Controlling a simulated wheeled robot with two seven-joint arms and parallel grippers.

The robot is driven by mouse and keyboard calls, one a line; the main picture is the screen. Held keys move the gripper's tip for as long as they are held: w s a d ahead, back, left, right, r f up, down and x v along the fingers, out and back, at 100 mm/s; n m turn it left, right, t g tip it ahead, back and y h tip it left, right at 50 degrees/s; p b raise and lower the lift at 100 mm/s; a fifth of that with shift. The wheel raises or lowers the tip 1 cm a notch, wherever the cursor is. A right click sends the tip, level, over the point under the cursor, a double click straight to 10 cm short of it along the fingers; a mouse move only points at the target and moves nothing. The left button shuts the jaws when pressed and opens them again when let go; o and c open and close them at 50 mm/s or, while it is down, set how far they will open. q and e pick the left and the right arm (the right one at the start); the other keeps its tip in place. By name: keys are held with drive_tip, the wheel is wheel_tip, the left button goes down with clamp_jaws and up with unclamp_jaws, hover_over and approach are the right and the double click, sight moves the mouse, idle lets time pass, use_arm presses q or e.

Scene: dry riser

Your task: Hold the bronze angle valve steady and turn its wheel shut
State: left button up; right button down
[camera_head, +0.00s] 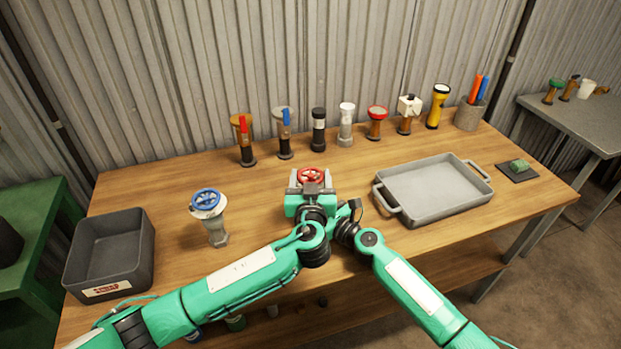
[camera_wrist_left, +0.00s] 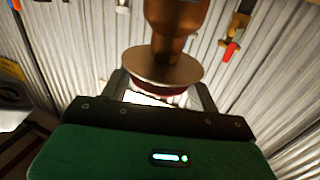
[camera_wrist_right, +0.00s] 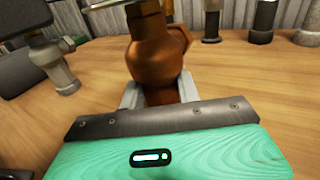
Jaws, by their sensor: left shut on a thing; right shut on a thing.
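The bronze angle valve stands on the wooden bench, nearly all hidden behind my arms in the head view. Its red wheel (camera_head: 312,174) shows at the top. The bronze body (camera_wrist_right: 158,60) fills the middle of the right wrist view. My left gripper (camera_head: 311,187) is shut on the red wheel; in the left wrist view its fingers sit at both sides of the wheel (camera_wrist_left: 160,88), under the bronze body (camera_wrist_left: 177,30). My right gripper (camera_wrist_right: 160,95) is shut on the lower part of the bronze body, its fingertips partly hidden by it.
A blue-wheeled valve (camera_head: 210,212) stands to the left, near a dark bin (camera_head: 110,258). A grey tray (camera_head: 435,207) lies right of my grippers. Several fittings, a yellow torch (camera_head: 437,106) and a pen pot (camera_head: 469,115) line the back. The bench between is clear.

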use_arm(q)
drive_tip(key=shift+d, duration=0.15)
drive_tip(key=shift+d+m+h, duration=0.3)
drive_tip(key=shift+h, duration=0.2)
drive_tip(key=shift+s+d+m+h, duration=0.15)
drive_tip(key=shift+m+h, duration=0.15)
drive_tip(key=shift+h, duration=0.3)
drive_tip(key=shift+a+m+h, duration=0.5)
drive_tip(key=shift+a+h, duration=0.05)
drive_tip(key=shift+h, duration=0.05)
drive_tip(key=shift+w+a+m+g+h, duration=0.2)
drive_tip(key=shift+m+g+h, duration=0.2)
drive_tip(key=shift+m+h, duration=0.55)
drive_tip(key=m+g+h, duration=0.1)
drive_tip(key=h, duration=0.1)
drive_tip(key=m+g+h, duration=0.1)
drive_tip(key=m+h, duration=0.1)
drive_tip(key=m+g+h, duration=0.1)
drive_tip(key=h, duration=0.1)
drive_tip(key=shift+w+a+g+h, duration=0.2)
drive_tip(key=shift+a+g+h, duration=0.05)
drive_tip(key=shift+g, duration=0.05)
drive_tip(key=shift+m+g+h, duration=0.4)
drive_tip(key=shift+m+h, duration=0.05)
drive_tip(key=shift+h, duration=0.05)
drive_tip(key=shift+a+f, duration=0.1)
drive_tip(key=shift+a, duration=0.05)
